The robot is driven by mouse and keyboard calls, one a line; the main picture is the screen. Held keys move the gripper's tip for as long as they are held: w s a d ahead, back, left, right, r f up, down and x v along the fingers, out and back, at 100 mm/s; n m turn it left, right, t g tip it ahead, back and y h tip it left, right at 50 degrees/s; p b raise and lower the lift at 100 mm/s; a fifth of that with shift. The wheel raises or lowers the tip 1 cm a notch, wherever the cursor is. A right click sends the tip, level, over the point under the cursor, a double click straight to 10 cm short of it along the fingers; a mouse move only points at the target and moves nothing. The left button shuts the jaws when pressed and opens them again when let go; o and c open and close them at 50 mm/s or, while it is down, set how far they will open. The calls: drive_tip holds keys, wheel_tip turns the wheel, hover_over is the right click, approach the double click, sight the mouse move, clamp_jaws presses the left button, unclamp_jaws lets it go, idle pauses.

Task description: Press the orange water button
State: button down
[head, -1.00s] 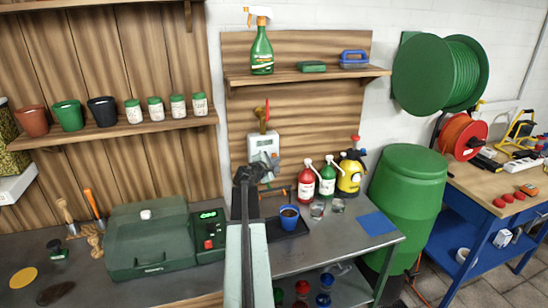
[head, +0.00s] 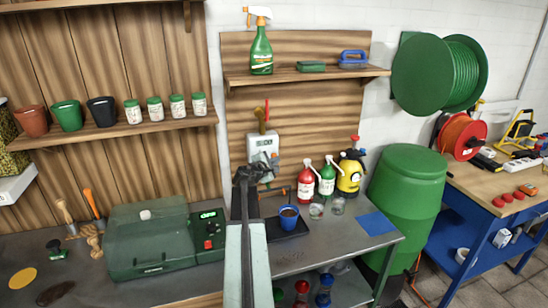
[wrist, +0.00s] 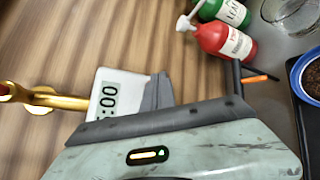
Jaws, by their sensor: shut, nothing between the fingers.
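A pale water timer box (head: 262,146) with a grey display hangs on the wooden back panel below a brass tap (head: 262,121). In the wrist view, part of the timer (wrist: 108,98) shows, with digits on its display and the brass tap to its left. My gripper (head: 266,163) is shut and empty, close in front of the timer's lower part. In the wrist view, its dark finger (wrist: 157,90) overlaps the timer's right edge; I cannot tell whether it touches.
Red (head: 306,184) and green (head: 327,179) bottles and a yellow sprayer (head: 350,173) stand right of the gripper. A blue pot (head: 289,217) sits on a dark tray below. A shelf (head: 305,75) is above, and a green propagator box (head: 150,240) stands left.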

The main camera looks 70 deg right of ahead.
drive_tip(key=shift+d, duration=0.1)
idle(0.5)
drive_tip(key=shift+w+d, duration=0.2)
drive_tip(key=shift+w, duration=0.05)
drive_tip(key=shift+w+d, duration=0.3)
drive_tip(key=shift+d, duration=0.05)
idle(0.7)
drive_tip(key=shift+s+a, duration=0.55)
drive_tip(key=shift+a, duration=0.1)
drive_tip(key=s+a, duration=0.1)
drive_tip(key=a, duration=0.1)
drive_tip(key=s+a, duration=0.2)
drive_tip(key=shift+s, duration=0.1)
idle(0.5)
idle(0.7)
